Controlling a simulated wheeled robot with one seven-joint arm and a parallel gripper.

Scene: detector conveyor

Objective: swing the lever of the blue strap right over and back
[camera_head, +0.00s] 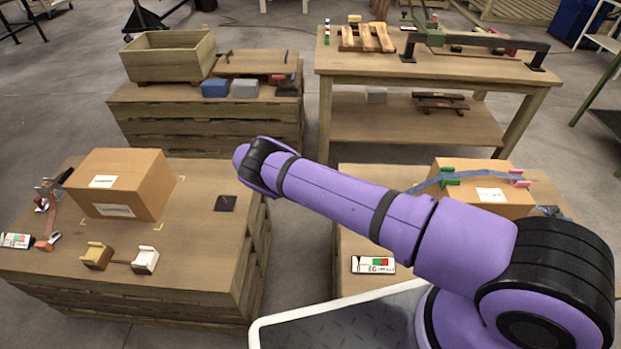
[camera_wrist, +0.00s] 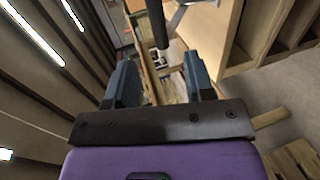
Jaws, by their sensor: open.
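The blue strap (camera_head: 465,175) runs across the top of a cardboard box (camera_head: 508,210) on the near right table in the head view. A green corner piece (camera_head: 450,178) and a pink one (camera_head: 517,178) sit under it on the box's top. A small grey metal part (camera_head: 549,211) shows beside the box's right side; I cannot tell whether it is the strap's lever. My arm hides part of the box. My gripper (camera_wrist: 161,80) shows in the wrist view with its two blue-grey fingers apart. No strap or lever can be made out between them.
The near left table (camera_head: 200,260) holds another cardboard box (camera_head: 118,185), an orange strap (camera_head: 47,232) and yellow and white corner pieces. A label card (camera_head: 373,265) lies on the near right table. Behind stand a wooden crate (camera_head: 168,55) and a workbench (camera_head: 430,70).

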